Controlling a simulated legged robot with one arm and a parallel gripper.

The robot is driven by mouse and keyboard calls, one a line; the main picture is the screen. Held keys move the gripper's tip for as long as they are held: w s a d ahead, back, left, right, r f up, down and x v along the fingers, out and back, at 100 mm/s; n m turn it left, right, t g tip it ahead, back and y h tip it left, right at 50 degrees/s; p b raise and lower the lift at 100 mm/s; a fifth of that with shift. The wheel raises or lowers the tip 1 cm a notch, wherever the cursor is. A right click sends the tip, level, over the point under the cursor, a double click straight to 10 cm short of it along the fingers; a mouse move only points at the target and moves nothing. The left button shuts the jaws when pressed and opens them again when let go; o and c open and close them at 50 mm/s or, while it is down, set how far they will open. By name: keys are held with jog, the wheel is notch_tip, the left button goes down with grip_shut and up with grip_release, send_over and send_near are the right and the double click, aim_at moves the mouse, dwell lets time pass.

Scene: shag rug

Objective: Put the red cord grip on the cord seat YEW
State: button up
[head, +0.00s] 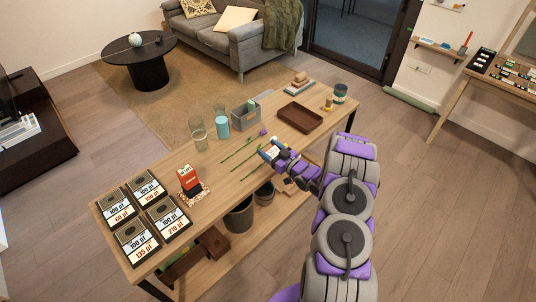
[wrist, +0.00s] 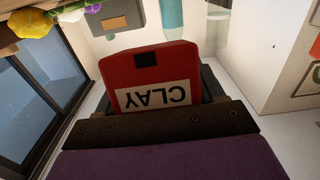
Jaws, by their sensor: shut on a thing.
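My gripper (head: 270,152) is over the long wooden table, near its middle. In the wrist view, a red piece (wrist: 170,72) with a black square and a white label reading CLAY, upside down, stands up from the dark gripper jaw (wrist: 160,122). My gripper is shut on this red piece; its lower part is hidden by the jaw. In the head view the held piece is too small to make out clearly. I cannot find a label reading YEW in either view.
On the table (head: 225,178) are a red box (head: 187,177) on a patterned base, several dark label cards (head: 166,218), glasses (head: 198,135), a blue tumbler (head: 221,120), a grey bin (head: 245,117), green stems and a brown tray (head: 299,116). Bare wood lies front of centre.

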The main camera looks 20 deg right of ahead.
aim_at(268, 151)
jog(key=f, duration=0.1)
jog(key=w+f+b, duration=0.1)
jog(key=shift+w+f, duration=0.3)
jog(key=shift+f, duration=0.35)
jog(key=shift+f, duration=0.15)
jog(key=o, duration=1.2)
jog(key=shift+f, duration=0.1)
